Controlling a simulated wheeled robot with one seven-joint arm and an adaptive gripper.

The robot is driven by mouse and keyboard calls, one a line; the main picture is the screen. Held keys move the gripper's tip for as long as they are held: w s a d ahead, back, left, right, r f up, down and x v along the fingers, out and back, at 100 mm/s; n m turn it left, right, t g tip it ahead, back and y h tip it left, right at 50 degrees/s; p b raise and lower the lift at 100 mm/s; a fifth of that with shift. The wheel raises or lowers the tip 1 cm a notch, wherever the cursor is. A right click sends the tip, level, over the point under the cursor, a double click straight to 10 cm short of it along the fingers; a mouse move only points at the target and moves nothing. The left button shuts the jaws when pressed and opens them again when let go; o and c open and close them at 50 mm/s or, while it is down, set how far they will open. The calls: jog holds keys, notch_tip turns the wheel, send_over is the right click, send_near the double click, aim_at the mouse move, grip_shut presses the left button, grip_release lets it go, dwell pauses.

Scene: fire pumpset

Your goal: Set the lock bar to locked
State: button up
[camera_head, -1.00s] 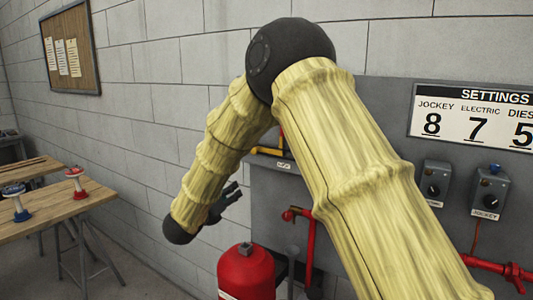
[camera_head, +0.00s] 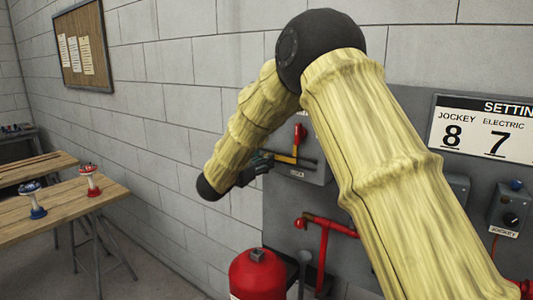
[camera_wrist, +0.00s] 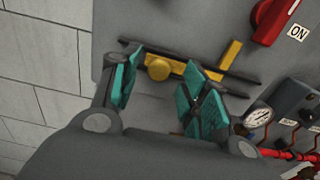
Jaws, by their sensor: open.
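The lock bar (camera_wrist: 192,70) is yellow, with a round knob (camera_wrist: 158,68) and an upturned end, and lies along a dark rail on the grey panel. In the head view the lock bar (camera_head: 287,158) is partly hidden behind my arm and gripper. My gripper (camera_wrist: 160,62) is open, with its green-padded fingers appearing either side of the knob in the wrist view. I cannot tell how much depth separates the fingertips from the knob. In the head view my gripper (camera_head: 262,163) is at the bar's left end. A red switch handle (camera_head: 300,133) is above the bar.
The red switch handle also shows in the wrist view (camera_wrist: 274,18), beside an ON label (camera_wrist: 298,33). A pressure gauge (camera_wrist: 258,115) and red pipes are lower right. Wooden tables (camera_head: 75,208) are at left.

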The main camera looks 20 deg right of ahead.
jog(key=shift+p+x, duration=0.45)
jog(key=shift+x, duration=0.8)
grip_shut()
